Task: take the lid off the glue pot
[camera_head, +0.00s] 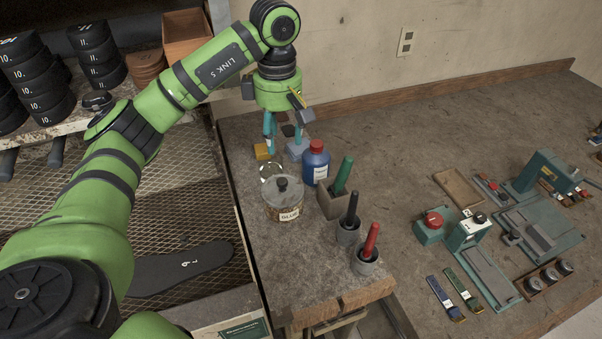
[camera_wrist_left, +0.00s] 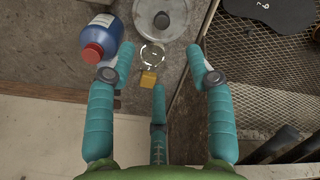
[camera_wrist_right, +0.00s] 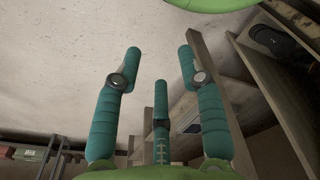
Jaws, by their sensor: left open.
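The glue pot (camera_head: 284,208) is a clear round jar with a label reading GLUE, standing on the bench near its left edge. Its grey lid (camera_head: 283,190) with a dark knob sits on top. The lid (camera_wrist_left: 163,17) also shows at the top of the left wrist view, cut by the frame edge. My left gripper (camera_head: 284,138) points down behind the pot, apart from it. Its fingers are spread and empty in the left wrist view (camera_wrist_left: 160,58). My right gripper (camera_wrist_right: 158,62) is open and empty, away from the bench, and out of the head view.
A blue bottle (camera_head: 316,168) with a red cap stands right of the pot. Holders with green, black and red handles (camera_head: 371,242) stand nearby. A mesh shelf (camera_head: 185,215) lies left.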

